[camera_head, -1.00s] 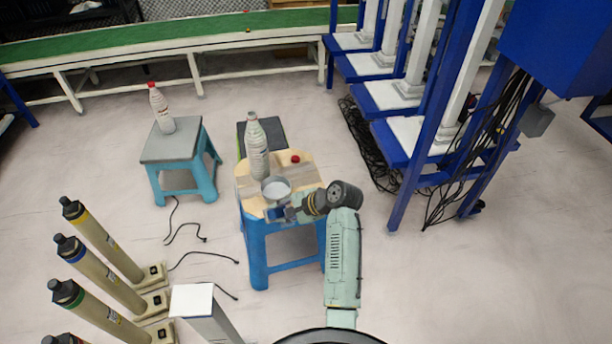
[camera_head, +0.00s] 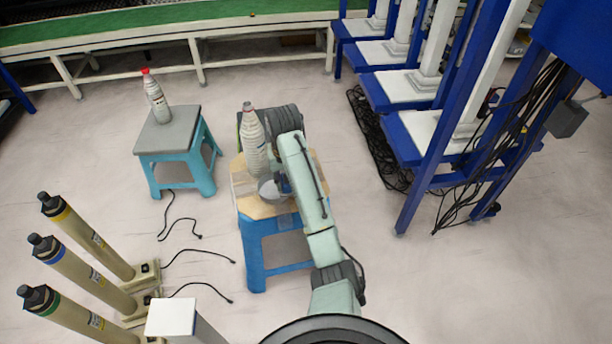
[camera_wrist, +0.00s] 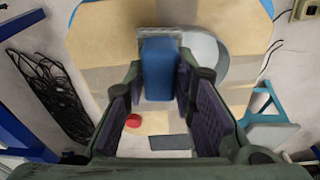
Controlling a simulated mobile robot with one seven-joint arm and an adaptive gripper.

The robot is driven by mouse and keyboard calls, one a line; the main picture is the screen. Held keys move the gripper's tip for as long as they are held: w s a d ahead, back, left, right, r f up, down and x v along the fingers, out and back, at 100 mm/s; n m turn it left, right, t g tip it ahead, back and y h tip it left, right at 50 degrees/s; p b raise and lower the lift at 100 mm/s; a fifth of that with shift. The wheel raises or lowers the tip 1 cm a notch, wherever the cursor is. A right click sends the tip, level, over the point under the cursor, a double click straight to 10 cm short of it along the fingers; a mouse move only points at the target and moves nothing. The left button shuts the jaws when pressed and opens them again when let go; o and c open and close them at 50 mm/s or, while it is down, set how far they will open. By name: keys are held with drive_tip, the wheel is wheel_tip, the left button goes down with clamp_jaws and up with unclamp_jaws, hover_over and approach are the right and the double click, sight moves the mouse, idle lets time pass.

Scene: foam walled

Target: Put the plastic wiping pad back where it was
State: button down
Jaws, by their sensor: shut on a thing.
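The plastic wiping pad (camera_wrist: 158,70) is a blue block held between the fingertips of my gripper (camera_wrist: 160,84) in the wrist view. My gripper is shut on it, above the wooden top of a blue stool (camera_head: 250,208). A pale bowl (camera_wrist: 208,58) stands beside the pad, to its right in the wrist view; it also shows in the head view (camera_head: 267,190), partly hidden by my arm. In the head view, a little blue shows beside my gripper (camera_head: 283,184). I cannot tell whether the pad touches the stool top.
A tall bottle (camera_head: 252,140) stands on the stool near the bowl. A red cap (camera_wrist: 132,120) lies on the top. A teal stool (camera_head: 165,135) with a red-capped bottle (camera_head: 156,100) stands to the left. Blue frames (camera_head: 440,140) and cables are on the right.

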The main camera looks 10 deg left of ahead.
drive_tip(key=w+d, duration=0.1)
drive_tip(key=w, duration=0.1)
drive_tip(key=w+d, duration=0.1)
drive_tip(key=w, duration=0.2)
drive_tip(key=w+d+p, duration=0.1)
drive_tip(key=w, duration=0.1)
drive_tip(key=shift+w+f, duration=0.3)
drive_tip(key=shift+w+d+f, duration=0.2)
drive_tip(key=shift+w, duration=0.3)
drive_tip(key=shift+f+p, duration=0.3)
drive_tip(key=shift+f, duration=1.4)
drive_tip(key=c, duration=1.3)
unclamp_jaws()
drive_tip(key=shift+c, duration=0.2)
wheel_tip(320, 180, up, 12)
drive_tip(key=s, duration=0.1)
drive_tip(key=shift+s+d+p, duration=0.35)
drive_tip(key=shift+d+p, duration=0.05)
drive_tip(key=shift+p, duration=0.05)
